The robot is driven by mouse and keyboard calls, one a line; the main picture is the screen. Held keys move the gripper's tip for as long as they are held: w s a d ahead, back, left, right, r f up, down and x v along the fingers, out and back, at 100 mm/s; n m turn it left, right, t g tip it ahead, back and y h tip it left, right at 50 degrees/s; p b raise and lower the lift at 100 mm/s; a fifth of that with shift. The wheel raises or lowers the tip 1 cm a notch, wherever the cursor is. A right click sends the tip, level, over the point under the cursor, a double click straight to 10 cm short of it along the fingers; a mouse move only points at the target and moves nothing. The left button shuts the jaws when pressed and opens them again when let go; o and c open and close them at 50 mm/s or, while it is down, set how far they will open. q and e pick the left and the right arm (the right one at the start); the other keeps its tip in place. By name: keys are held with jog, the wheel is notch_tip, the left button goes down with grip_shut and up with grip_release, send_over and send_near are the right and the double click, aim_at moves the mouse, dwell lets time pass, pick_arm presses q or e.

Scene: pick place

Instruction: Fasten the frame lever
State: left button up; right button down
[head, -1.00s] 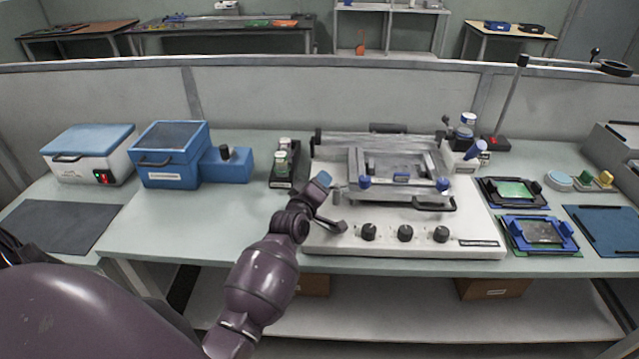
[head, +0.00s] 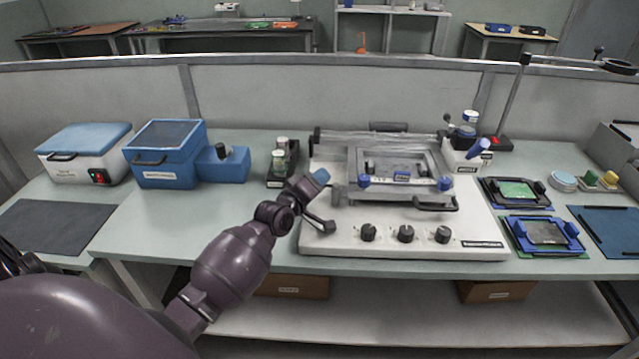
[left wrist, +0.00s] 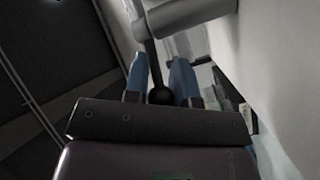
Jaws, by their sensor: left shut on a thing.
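The metal frame (head: 355,166) lies on the white machine (head: 325,243), with blue knobs at its front corners. My left gripper (head: 320,177) is at the frame's left side, its blue fingertip close to the machine's left edge. In the left wrist view the blue fingers (left wrist: 160,88) are shut on the black ball knob (left wrist: 160,96) of the frame lever, one finger on each side. The lever's thin dark rod (left wrist: 154,62) runs up to a grey cylinder (left wrist: 185,14). In the head view the knob is hidden by my gripper. My right gripper is not in view.
Black dials (head: 406,233) line the machine's front. A bottle rack (head: 283,165) stands close to the left of my gripper, with a blue box (head: 165,158) farther left. Board holders (head: 545,234) lie to the right. The bench front at left centre is clear.

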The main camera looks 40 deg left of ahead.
pick_arm(q)
jog(key=shift+w+h, duration=0.1)
jog(key=shift+h, duration=0.4)
grip_shut()
jog(key=o, duration=0.9)
grip_release()
jog(key=s, duration=1.1)
jog(key=shift+a, duration=0.3)
